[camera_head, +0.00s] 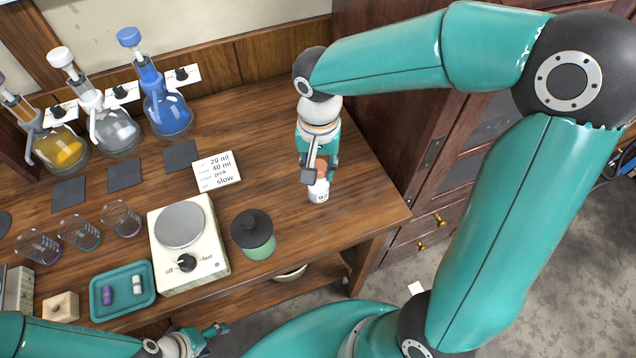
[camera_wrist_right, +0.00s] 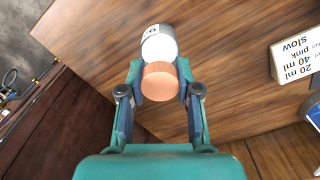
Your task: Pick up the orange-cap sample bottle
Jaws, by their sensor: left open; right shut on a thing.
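The sample bottle (camera_head: 319,191) is small and white with a dark mark on its label. It is at the right end of the wooden table in the head view. In the right wrist view the bottle (camera_wrist_right: 159,44) shows its orange cap (camera_wrist_right: 159,81) between the fingers. My right gripper (camera_head: 316,174) comes down from above and is shut on the cap end; it also shows in the right wrist view (camera_wrist_right: 158,92). I cannot tell whether the bottle's base touches the table. My left gripper (camera_head: 208,338) is open and empty, low at the table's front edge.
A white hotplate (camera_head: 212,258), a green lidded jar (camera_head: 254,235) and a teal tray (camera_head: 124,303) stand left of the bottle. A text card (camera_head: 217,171) is behind. Several glass beakers and flasks stand at left. The wood around the bottle is clear.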

